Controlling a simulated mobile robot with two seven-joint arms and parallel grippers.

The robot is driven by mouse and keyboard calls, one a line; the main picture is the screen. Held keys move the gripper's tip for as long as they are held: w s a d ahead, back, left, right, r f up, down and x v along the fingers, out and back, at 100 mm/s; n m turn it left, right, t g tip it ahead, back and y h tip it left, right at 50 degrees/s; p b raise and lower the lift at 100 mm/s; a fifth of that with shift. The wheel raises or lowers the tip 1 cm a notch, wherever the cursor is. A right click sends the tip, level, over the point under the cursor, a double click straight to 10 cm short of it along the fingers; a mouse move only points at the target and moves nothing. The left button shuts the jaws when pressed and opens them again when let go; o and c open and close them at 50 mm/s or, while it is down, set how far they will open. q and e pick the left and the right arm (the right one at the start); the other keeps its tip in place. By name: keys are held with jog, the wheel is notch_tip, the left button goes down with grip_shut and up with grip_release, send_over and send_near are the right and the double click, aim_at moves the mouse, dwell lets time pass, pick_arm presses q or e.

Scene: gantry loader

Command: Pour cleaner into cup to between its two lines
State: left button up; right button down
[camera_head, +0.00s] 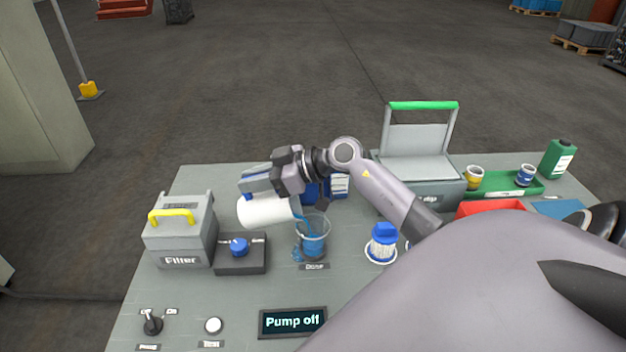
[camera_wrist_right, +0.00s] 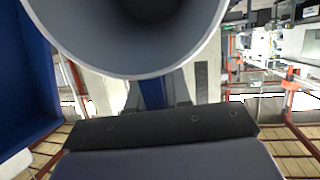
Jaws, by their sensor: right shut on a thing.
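My right gripper (camera_head: 266,184) is shut on a white jug (camera_head: 265,211), tipped on its side with its mouth to the right. A blue stream of cleaner runs from the mouth into the clear cup (camera_head: 313,244) just below and right of it. The cup stands upright on the table by the "Done" label and holds blue liquid. Its two lines are too small to make out, so I cannot tell the level against them. In the right wrist view a wide pale round opening (camera_wrist_right: 150,72), apparently the jug's, fills the top. My left gripper is not in view.
A grey filter box (camera_head: 180,246) and a blue knob (camera_head: 239,247) stand left of the cup. A blue-topped filter piece (camera_head: 383,243) stands right. The display (camera_head: 292,321) reads "Pump off". A grey lidded box (camera_head: 420,183) and green tray (camera_head: 500,185) are behind.

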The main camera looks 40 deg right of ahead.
jog(key=g+p, duration=0.1)
jog(key=p, duration=0.4)
jog(key=shift+w+a+h, duration=0.25)
jog(key=shift+w+h, duration=0.1)
jog(key=shift+h, duration=0.05)
jog(key=shift+w+a+f+g+h, duration=0.25)
jog(key=shift+f+g+h, duration=0.05)
jog(key=shift+f+g, duration=0.15)
jog(key=shift+w+a+f+g+h, duration=0.2)
jog(key=shift+w+f+g+h, duration=0.1)
jog(key=shift+f+g, duration=0.1)
jog(key=shift+a+f+g, duration=0.15)
jog(key=shift+f+g, duration=0.1)
jog(key=shift+f, duration=0.05)
jog(key=shift+w+a+f+g+h, duration=0.35)
jog(key=shift+w+f+g+h, duration=0.05)
jog(key=shift+g+h, duration=0.2)
jog(key=shift+w+a, duration=0.1)
